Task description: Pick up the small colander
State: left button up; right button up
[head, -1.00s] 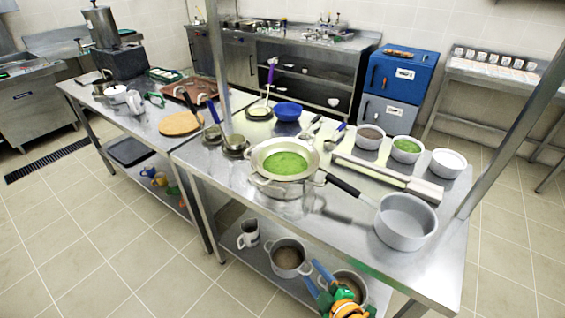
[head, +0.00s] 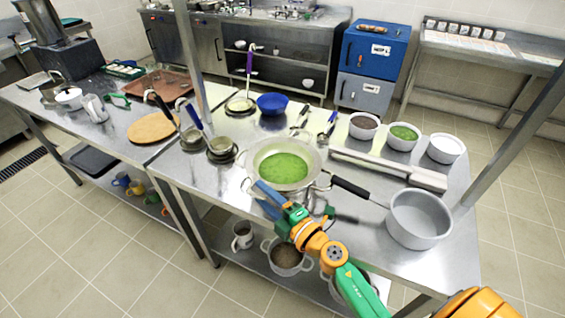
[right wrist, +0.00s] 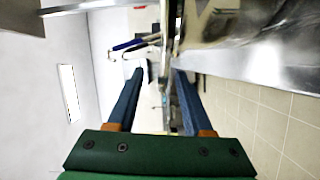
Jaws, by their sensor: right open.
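A wide metal colander (head: 312,160) with loop handles sits on a pot on the near table, with green contents (head: 283,168) inside. It is the only colander I can make out. My right gripper (head: 262,194) is open at the colander's near side, its blue fingers by the near-left rim and handle. In the right wrist view, a metal edge (right wrist: 172,65) shows beyond and between the open fingers (right wrist: 155,95); I cannot tell whether they touch it. The pot under the colander is mostly hidden. My left gripper is out of view.
A grey saucepan (head: 418,222) stands to the right, its black handle (head: 350,187) reaching close to the colander. Ladles (head: 221,149) stand left, a blue bowl (head: 272,103) behind. Bowls (head: 403,136) line the back right. Pots (head: 286,258) sit on the lower shelf.

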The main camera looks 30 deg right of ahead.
jog(key=x, duration=0.3)
jog(key=shift+w+f, duration=0.1)
jog(key=shift+f, duration=0.15)
jog(key=shift+s+r, duration=0.1)
jog(key=shift+s, duration=0.15)
grip_shut()
dwell(0.8)
